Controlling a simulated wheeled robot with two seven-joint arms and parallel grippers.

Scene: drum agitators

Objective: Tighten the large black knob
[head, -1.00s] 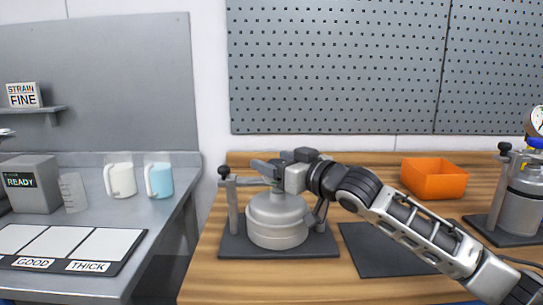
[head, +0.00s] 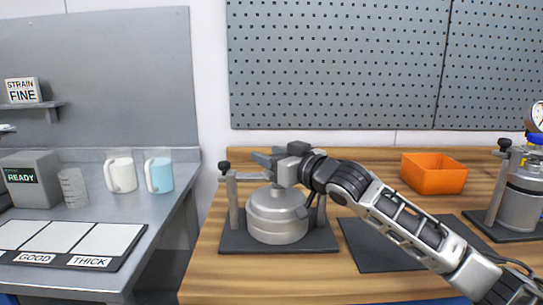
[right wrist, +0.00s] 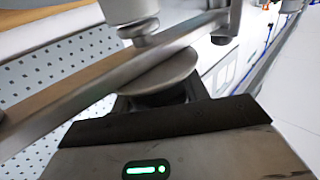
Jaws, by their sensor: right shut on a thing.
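A grey round drum (head: 277,220) stands on a dark base plate, with a metal clamp bar (head: 250,176) across its top. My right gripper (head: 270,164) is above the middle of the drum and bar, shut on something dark. In the right wrist view, the dark part of the large black knob (right wrist: 165,97) shows between the jaws, against a pale grey disc (right wrist: 158,73). Most of the knob is hidden by the gripper. My left gripper is not in view.
A post with a small black knob (head: 224,167) stands left of the drum. An orange bin (head: 434,174), a dark mat (head: 375,250) and a second vessel (head: 521,203) with a gauge lie to the right. A side table with two jugs (head: 159,174) is at left.

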